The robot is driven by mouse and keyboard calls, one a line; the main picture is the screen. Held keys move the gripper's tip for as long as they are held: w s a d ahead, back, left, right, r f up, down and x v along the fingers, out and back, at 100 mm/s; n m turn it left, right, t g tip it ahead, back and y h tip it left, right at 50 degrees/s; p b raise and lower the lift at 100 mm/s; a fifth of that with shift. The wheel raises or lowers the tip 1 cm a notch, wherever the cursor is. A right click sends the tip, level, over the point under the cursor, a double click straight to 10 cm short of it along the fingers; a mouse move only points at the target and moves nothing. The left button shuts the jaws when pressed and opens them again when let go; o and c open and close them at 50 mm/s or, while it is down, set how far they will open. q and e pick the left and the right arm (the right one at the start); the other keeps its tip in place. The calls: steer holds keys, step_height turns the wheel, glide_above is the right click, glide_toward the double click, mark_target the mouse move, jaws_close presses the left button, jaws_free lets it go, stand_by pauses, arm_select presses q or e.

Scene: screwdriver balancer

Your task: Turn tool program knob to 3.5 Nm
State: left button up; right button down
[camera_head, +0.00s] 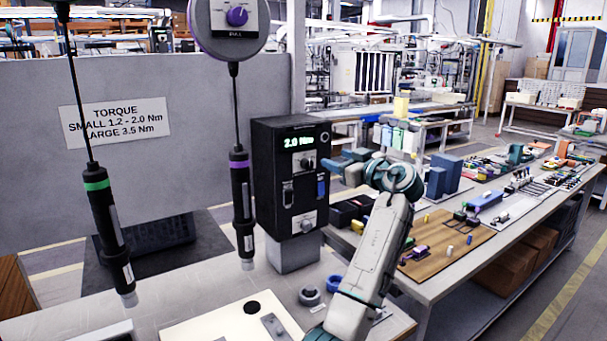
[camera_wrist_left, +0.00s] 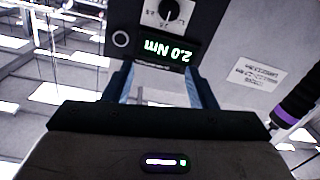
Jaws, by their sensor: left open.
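The black tool controller box (camera_head: 265,175) stands on the bench, its lit display (camera_head: 299,142) reading 2.0 Nm. A knob on a pale plate (camera_head: 305,160) sits below the display, and another (camera_head: 307,222) is near the bottom. In the left wrist view the display (camera_wrist_left: 166,49) appears upside down, with a dark knob (camera_wrist_left: 170,11) on a white dial beyond it; its setting is too small to read. My left gripper (camera_head: 342,162) is open and empty, in front of the box's upper part. Its two blue fingers (camera_wrist_left: 160,78) show apart in the wrist view. My right gripper is not in view.
Two hanging screwdrivers, green-banded (camera_head: 107,222) and purple-banded (camera_head: 241,205), are left of the box. A balancer with a purple knob (camera_head: 237,16) hangs above. A torque sign (camera_head: 115,122) is on the grey panel.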

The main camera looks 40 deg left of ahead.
arm_select(q)
steer(key=b, duration=0.4)
glide_toward(310, 166)
steer(key=d+r, duration=0.1)
steer(key=d, duration=0.1)
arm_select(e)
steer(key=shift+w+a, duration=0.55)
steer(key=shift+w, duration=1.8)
arm_select(q)
steer(key=p+x, duration=0.1)
steer(key=x, duration=0.2)
steer(key=p+x, duration=0.1)
steer(key=x, duration=0.3)
steer(key=f+p+x, duration=0.1)
steer(key=x, duration=0.2)
steer(key=shift+s+a, duration=0.25)
steer(key=shift+a, duration=0.1)
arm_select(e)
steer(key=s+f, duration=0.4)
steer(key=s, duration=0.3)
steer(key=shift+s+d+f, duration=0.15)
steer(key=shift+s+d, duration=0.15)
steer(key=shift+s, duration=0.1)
arm_select(q)
steer(key=c, duration=1)
steer(key=shift+o, duration=0.2)
